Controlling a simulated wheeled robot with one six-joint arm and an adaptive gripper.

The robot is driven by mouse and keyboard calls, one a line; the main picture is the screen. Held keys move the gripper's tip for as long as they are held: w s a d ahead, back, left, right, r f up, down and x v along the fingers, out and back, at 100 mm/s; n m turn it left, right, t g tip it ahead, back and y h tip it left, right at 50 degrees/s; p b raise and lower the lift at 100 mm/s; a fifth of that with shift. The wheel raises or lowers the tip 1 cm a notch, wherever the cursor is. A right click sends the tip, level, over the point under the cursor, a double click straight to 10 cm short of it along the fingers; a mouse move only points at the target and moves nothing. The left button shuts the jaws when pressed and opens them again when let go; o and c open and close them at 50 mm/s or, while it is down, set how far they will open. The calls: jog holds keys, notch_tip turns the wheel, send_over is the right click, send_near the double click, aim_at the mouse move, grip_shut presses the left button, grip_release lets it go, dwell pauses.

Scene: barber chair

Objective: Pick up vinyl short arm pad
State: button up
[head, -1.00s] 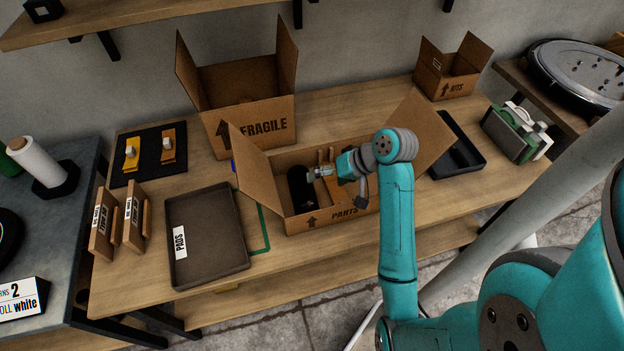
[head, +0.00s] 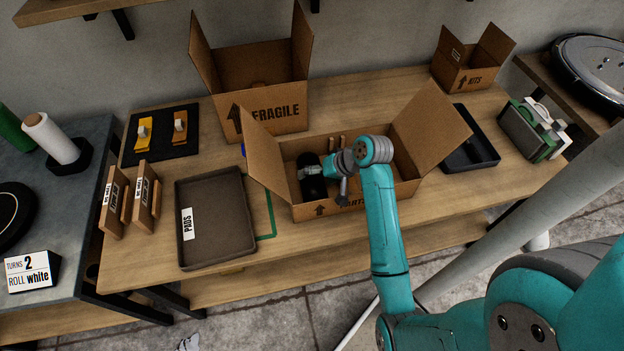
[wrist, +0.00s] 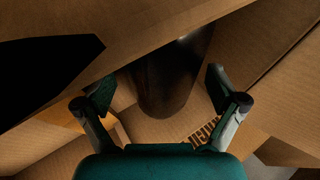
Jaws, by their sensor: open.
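A black, rounded pad (head: 312,187), which looks like an arm pad, lies in the left part of the open PARTS box (head: 283,207). I cannot read its material. My gripper (head: 316,168) is inside the box, over this pad, and hides part of it. In the wrist view my gripper (wrist: 160,88) is open, with a finger on each side of the dark pad (wrist: 170,75). Whether the fingers touch it I cannot tell. Wooden pieces stand partly hidden at the back of the box.
The PARTS box's raised flaps (head: 430,130) flank my arm. An empty tray labelled PADS (head: 217,220) lies to the left. The FRAGILE box (head: 262,110) stands behind, a black tray (head: 470,145) to the right. Wooden-backed pads (head: 145,195) stand near the left edge.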

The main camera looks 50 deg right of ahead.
jog(key=shift+w+f, duration=0.15)
jog(key=shift+f, duration=0.1)
jog(key=c, duration=1.4)
jog(key=shift+c, duration=0.6)
jog(key=shift+r, duration=0.15)
